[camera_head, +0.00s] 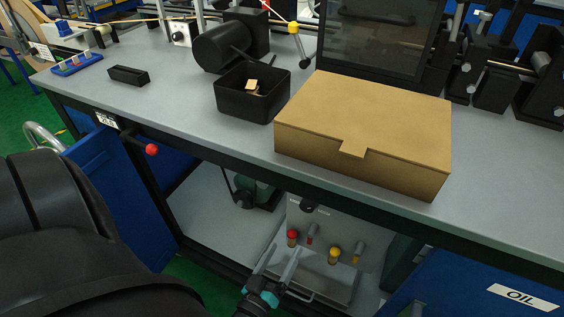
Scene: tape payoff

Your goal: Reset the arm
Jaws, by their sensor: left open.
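My left gripper (279,257) shows at the bottom middle, below the front edge of the workbench. Its two fingers stand apart with nothing between them, in front of the open cabinet space under the bench. My left arm's dark links fill the lower left corner. A closed brown cardboard box (362,127) lies on the bench top above and to the right of the gripper. A black open bin (252,104) with a small tan piece in it stands to the box's left. My right gripper is out of view.
The grey workbench (180,105) has a dark front edge with a red-knobbed lever (151,149). Under it, a panel with red and yellow knobs (334,256) stands behind the gripper. A blue open door (115,190) is at left, and a blue OIL panel (470,290) at right.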

